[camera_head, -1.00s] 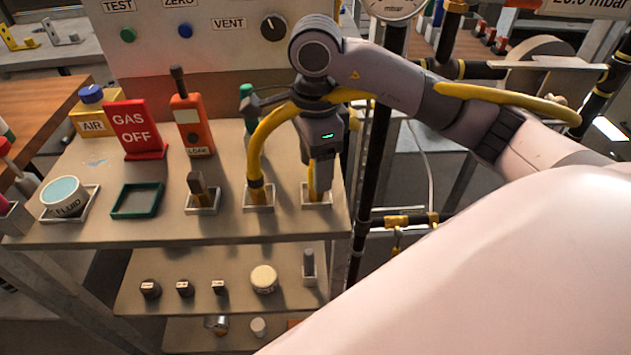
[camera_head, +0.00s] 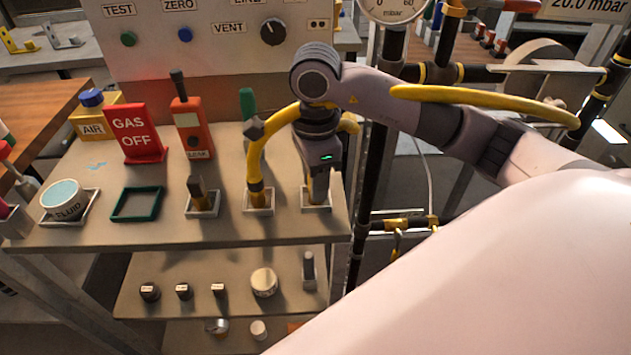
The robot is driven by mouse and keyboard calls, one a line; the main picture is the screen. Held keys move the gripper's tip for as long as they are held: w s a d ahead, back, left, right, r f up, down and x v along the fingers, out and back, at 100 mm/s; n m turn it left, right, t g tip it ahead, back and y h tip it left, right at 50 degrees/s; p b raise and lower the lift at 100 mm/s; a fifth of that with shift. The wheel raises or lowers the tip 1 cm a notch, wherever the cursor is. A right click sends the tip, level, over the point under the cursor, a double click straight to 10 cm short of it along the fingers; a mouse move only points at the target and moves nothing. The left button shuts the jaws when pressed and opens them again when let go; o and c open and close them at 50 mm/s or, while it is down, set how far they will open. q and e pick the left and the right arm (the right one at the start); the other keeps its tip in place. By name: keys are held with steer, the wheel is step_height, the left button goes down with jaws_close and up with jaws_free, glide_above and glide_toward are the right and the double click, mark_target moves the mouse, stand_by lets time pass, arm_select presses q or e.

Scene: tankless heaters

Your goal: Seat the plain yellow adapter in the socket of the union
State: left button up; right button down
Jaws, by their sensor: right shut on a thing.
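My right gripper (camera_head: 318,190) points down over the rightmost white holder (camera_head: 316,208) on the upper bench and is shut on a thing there. Only a sliver of that thing shows between the fingers; it looks yellowish and seems to be the plain yellow adapter. Just left of it, a bent yellow tube with a dark band (camera_head: 255,168) stands upright in another white holder. My left gripper is not in view.
On the bench stand an orange tester (camera_head: 190,127), a red GAS OFF sign (camera_head: 137,135), a fluid dish (camera_head: 62,195) and an empty green frame (camera_head: 137,203). A lower shelf (camera_head: 210,270) holds small parts. Black piping (camera_head: 367,170) with yellow fittings stands right of the bench.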

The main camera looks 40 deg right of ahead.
step_height(320, 180, up, 8)
steer(key=shift+r+p, duration=0.1)
steer(key=shift+p, duration=0.3)
steer(key=shift+r, duration=0.85)
steer(key=a+f+n+p, duration=0.2)
steer(key=n, duration=0.8)
steer(key=a+f+n+p, duration=0.2)
steer(key=f+n, duration=0.1)
steer(key=n, duration=0.8)
steer(key=shift+a+p, duration=0.3)
